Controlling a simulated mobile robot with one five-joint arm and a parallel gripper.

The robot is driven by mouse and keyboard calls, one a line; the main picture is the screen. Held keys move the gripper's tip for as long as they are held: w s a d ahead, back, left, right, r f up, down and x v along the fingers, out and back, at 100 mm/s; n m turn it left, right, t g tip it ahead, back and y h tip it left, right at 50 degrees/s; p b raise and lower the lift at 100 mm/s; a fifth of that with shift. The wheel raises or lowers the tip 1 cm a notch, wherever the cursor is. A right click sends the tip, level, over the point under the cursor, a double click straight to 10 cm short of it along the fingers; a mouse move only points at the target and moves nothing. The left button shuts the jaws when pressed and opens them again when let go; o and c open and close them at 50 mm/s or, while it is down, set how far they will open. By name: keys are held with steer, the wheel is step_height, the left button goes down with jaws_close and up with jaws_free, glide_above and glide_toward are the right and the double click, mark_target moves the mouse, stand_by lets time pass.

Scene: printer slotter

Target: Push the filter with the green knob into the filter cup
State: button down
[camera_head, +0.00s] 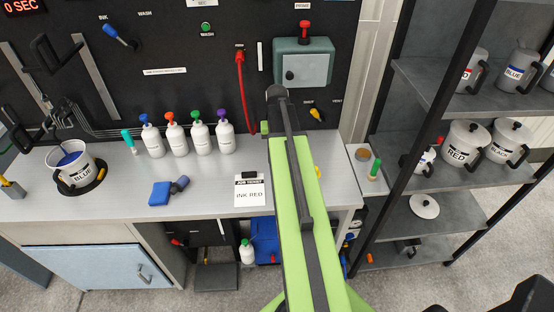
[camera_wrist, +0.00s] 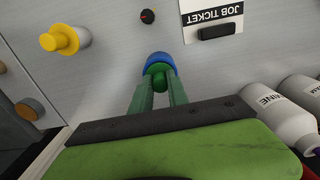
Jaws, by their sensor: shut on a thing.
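My gripper (camera_wrist: 158,80) points down over the grey worktop in the wrist view, its two green fingers closed around a green knob (camera_wrist: 158,70). A round blue piece (camera_wrist: 159,58) sits directly beneath the knob, between the fingertips and the worktop. I cannot tell whether this blue piece is the filter's body or the filter cup, nor how deep the filter sits. In the head view my own arm hides the gripper, the filter and the cup.
A yellow knobbed piece (camera_wrist: 60,40) and a small black-and-red knob (camera_wrist: 147,16) are on the worktop nearby. The job ticket (camera_head: 250,190) lies left of my arm. White bottles (camera_head: 200,138) stand along the back.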

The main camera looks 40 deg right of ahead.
steer(key=shift+f, duration=0.3)
stand_by(0.5)
steer(key=c, duration=1.2)
jaws_free()
steer(key=shift+r, duration=0.1)
step_height(320, 180, up, 17)
steer(key=p, duration=1.7)
steer(key=shift+r, duration=0.1)
